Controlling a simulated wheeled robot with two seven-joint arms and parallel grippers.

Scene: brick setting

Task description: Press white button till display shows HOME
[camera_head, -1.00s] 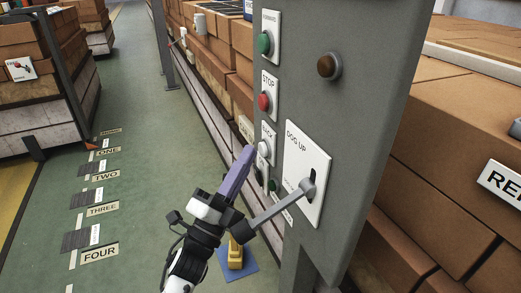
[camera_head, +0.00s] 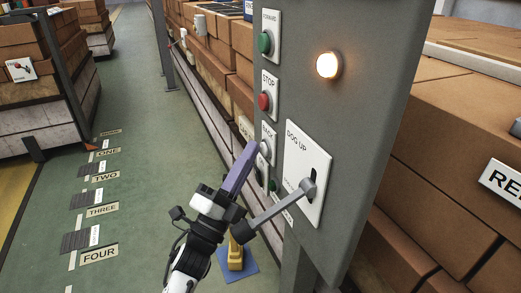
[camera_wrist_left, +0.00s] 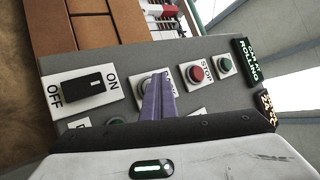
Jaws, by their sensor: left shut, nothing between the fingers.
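The white button (camera_head: 265,148) sits on a pale plate on the grey control panel (camera_head: 362,120), below the red STOP button. My left gripper (camera_head: 252,149), with purple fingers, is shut and empty. Its tips are at the white button and look to be touching it; how far the button is pressed I cannot tell. In the left wrist view the closed fingers (camera_wrist_left: 159,84) cover most of the button's plate (camera_wrist_left: 142,84). Two dark displays show there at the panel's edge, one with green text (camera_wrist_left: 249,60) and one with amber text (camera_wrist_left: 265,106), too small to read surely. My right gripper is not in view.
Above are the red STOP button (camera_head: 264,101) and a green button (camera_head: 265,42). A round lamp (camera_head: 328,65) glows. A grey lever (camera_head: 282,207) on the DOG UP plate (camera_head: 311,153) reaches close to my left wrist.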

